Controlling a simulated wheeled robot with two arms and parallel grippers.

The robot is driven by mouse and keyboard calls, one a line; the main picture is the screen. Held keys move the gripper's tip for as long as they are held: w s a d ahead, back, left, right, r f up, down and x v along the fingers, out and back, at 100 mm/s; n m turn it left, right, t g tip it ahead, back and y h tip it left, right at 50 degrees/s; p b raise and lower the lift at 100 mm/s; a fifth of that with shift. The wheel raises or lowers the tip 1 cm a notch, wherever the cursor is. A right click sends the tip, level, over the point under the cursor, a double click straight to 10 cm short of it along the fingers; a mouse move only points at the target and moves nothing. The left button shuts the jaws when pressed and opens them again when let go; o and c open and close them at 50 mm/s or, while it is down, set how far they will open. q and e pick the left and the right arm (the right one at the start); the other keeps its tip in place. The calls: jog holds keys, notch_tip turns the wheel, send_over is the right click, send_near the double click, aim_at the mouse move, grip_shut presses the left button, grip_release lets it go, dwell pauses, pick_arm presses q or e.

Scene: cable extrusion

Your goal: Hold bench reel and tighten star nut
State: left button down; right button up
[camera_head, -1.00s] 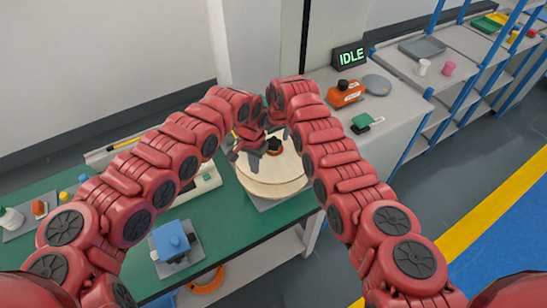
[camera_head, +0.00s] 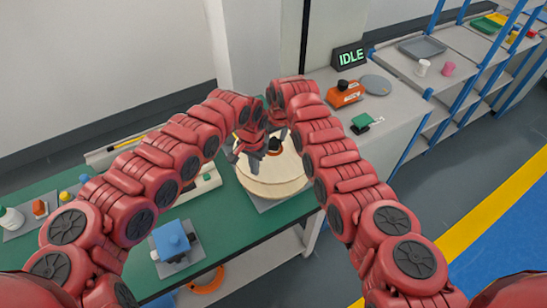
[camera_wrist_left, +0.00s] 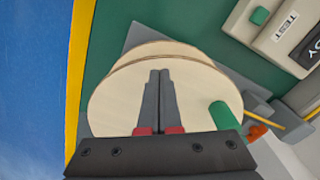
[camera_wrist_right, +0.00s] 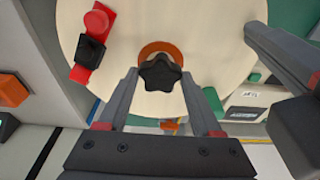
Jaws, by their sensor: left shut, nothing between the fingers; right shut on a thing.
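The bench reel (camera_head: 270,187) lies flat at the green bench's right end, its pale round flange facing up. It also shows in the left wrist view (camera_wrist_left: 115,100) and right wrist view (camera_wrist_right: 215,30). The black star nut (camera_wrist_right: 160,73) sits over an orange ring (camera_wrist_right: 152,48) at the reel's centre. My right gripper (camera_wrist_right: 160,78) is shut on the star nut, with a finger on either side. My left gripper (camera_wrist_left: 160,75) is shut and empty, its fingers together over the flange. I cannot tell whether they touch it. The arms hide parts of the reel.
A blue device (camera_head: 172,240) stands on the bench to the left. A sign reading IDLE (camera_head: 349,57), an orange device (camera_head: 345,93) and a green-topped block (camera_head: 366,123) occupy the grey counter at right. A green cylinder (camera_wrist_left: 226,118) is near the reel.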

jog(key=m, duration=0.4)
jog(key=shift+a+h, duration=0.2)
jog(key=shift+h, duration=0.2)
jog(key=m, duration=0.3)
jog(key=shift+h, duration=0.4)
jog(key=o, duration=0.7)
jog(key=shift+m, duration=0.6)
jog(key=o, duration=0.5)
jog(key=shift+s, duration=0.1)
jog(key=shift+s+a+n, duration=0.1)
jog(key=shift+n, duration=0.2)
jog(key=n, duration=0.3)
jog(key=shift+y, duration=0.4)
jog(key=n, duration=0.5)
jog(key=shift+y, duration=0.4)
jog(key=shift+w+d, duration=0.25)
jog(key=shift+d, duration=0.15)
